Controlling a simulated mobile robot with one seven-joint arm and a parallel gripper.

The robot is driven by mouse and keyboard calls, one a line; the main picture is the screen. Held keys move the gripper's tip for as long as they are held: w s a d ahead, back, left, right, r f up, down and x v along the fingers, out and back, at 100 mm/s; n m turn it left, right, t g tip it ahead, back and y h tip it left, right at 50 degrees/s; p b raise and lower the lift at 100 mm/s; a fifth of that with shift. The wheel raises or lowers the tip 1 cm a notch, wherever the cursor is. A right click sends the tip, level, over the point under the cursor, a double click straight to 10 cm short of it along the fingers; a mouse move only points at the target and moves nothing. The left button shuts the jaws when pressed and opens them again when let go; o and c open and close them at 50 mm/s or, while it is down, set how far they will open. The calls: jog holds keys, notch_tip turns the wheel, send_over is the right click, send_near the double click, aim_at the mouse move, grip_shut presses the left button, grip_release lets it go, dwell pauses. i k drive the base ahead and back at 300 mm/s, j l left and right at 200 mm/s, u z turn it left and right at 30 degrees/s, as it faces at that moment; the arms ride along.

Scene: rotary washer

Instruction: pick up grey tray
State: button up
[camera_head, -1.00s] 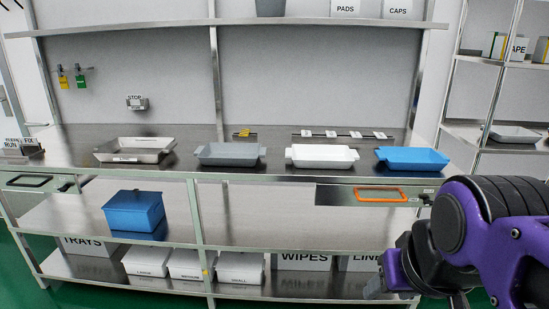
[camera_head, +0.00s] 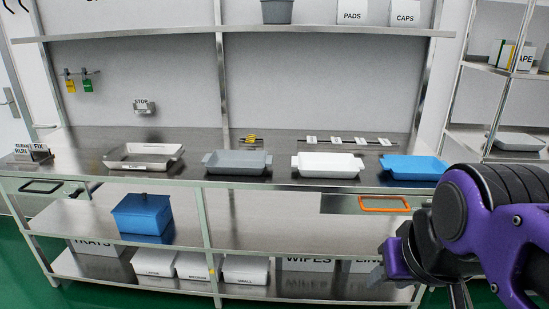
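The grey tray (camera_head: 237,163) sits on the steel bench top, with a small tab handle at each end. It stands between a steel tray (camera_head: 144,156) on its left and a white tray (camera_head: 327,165) on its right. My gripper (camera_head: 458,296) is low at the right, well away from the grey tray and in front of the bench. It points downward and is cut off by the lower frame edge, so its opening cannot be judged.
A blue tray (camera_head: 413,167) stands at the bench's right end. A blue lidded box (camera_head: 142,215) is on the shelf below. An orange-framed handle (camera_head: 384,204) is under the bench front. Small labelled cards (camera_head: 336,140) line the back. A side rack (camera_head: 480,133) stands right.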

aim_at(225, 162)
jog(key=i+j+u, duration=0.15)
jog(key=i+j, duration=0.35)
jog(key=j, duration=0.2)
jog(key=i+j+u, duration=0.2)
jog(key=i+j, duration=0.35)
jog(key=j, duration=0.15)
